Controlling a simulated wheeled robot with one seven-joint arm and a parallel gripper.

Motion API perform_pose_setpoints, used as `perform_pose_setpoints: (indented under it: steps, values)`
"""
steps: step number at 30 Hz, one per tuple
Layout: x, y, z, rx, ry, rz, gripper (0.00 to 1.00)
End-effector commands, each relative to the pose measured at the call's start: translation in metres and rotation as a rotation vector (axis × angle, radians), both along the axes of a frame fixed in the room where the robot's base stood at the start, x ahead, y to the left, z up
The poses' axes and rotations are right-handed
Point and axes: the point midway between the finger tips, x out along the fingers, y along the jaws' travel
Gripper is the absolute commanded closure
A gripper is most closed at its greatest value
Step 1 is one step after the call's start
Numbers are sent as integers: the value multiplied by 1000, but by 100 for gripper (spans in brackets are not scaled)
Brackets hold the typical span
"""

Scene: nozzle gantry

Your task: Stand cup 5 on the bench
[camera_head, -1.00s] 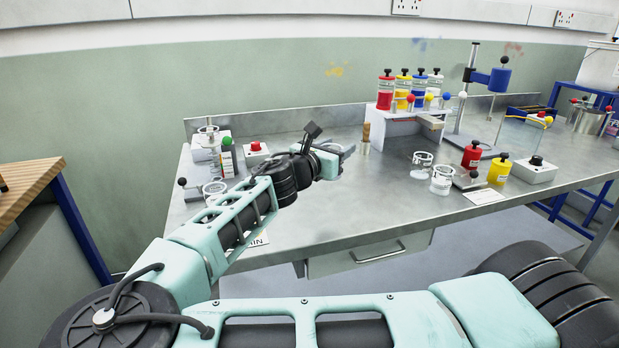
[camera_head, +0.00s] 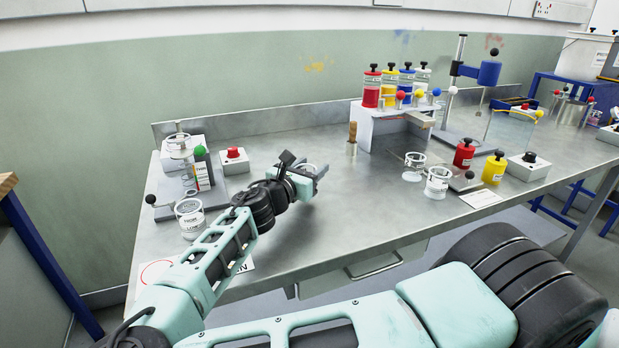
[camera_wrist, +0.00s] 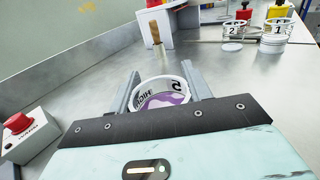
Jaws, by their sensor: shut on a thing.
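Cup 5 (camera_wrist: 163,97) is a clear cup with a white rim, a "5" and purple contents, held between the two grey fingers of my gripper (camera_wrist: 160,82) in the wrist view. In the head view my gripper (camera_head: 309,180) is over the left-middle part of the steel bench (camera_head: 340,215). Cup 5 (camera_head: 308,169) shows there only in part, behind the fingers. Its base is hidden, and I cannot tell whether it touches the bench.
A red-button box (camera_head: 233,160) and a lever stand with a labelled cup (camera_head: 190,218) are to the left. A wooden-handled tool (camera_head: 352,138) stands behind. Cups 2 (camera_wrist: 236,30) and 1 (camera_wrist: 276,32) stand to the right. Bare bench surrounds my gripper.

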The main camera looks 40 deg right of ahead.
Motion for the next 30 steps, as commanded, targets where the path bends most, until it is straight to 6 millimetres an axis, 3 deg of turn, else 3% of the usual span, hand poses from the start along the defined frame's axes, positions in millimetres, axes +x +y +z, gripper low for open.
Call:
perform_pose_setpoints:
  steps: [4, 11, 12, 13, 14, 23, 30]
  values:
    - [0, 0, -21, -2, 2, 1, 77]
    - [0, 0, -24, 0, 0, 1, 77]
    - [0, 0, -25, 0, 0, 1, 40]
    - [0, 0, -24, 0, 0, 1, 32]
    - [0, 0, -24, 0, 0, 1, 30]
    - [0, 2, -24, 1, 0, 2, 30]
    - [-11, 33, -25, 2, 1, 6, 30]
